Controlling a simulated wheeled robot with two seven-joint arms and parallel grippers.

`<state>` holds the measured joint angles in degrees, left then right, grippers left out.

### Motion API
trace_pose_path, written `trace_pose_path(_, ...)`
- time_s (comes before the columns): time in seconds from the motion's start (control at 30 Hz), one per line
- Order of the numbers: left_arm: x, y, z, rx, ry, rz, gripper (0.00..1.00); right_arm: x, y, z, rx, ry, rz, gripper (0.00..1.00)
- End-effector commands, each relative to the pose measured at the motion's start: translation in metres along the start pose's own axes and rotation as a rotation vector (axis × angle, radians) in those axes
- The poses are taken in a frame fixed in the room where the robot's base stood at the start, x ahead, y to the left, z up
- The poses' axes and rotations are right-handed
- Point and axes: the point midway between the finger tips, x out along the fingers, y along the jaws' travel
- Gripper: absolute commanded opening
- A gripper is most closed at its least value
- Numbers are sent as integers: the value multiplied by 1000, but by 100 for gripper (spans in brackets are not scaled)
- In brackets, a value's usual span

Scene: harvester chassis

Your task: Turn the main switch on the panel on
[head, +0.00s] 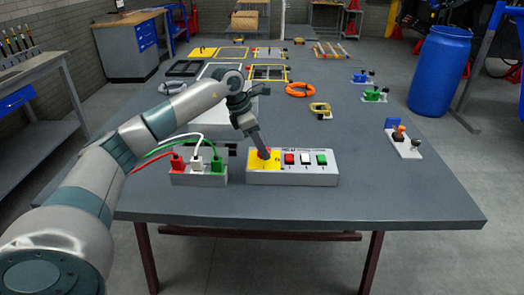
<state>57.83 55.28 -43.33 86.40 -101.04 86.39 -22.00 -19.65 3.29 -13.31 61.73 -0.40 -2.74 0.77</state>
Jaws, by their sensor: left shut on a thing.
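The panel (292,180) is a light grey box near the front of the table. Its left part is a yellow plate (256,168) that carries the red main switch (266,153). To the right of it are a red, a white and a green button (322,158). My left gripper (264,150) reaches down from above and is shut on the red switch, hiding much of it. The switch's exact angle cannot be told. My right gripper is not in view.
Left of the panel stands a socket box (199,177) with red, white and green plugs and cables. An orange ring (300,89) and small coloured fixtures (404,142) lie farther back and right. The table (400,205) is clear right of the panel. A blue barrel (440,70) stands beyond.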

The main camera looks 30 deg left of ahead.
Motion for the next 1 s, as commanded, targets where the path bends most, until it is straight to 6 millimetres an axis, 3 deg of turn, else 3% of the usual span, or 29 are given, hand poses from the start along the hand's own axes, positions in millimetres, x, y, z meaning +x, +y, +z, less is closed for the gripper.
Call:
trace_pose_path(0.07,1,2,0,65,-2,-27,12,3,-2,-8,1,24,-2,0)
trace_pose_path(1.0,0,7,4,849,-1,-349,12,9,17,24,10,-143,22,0)
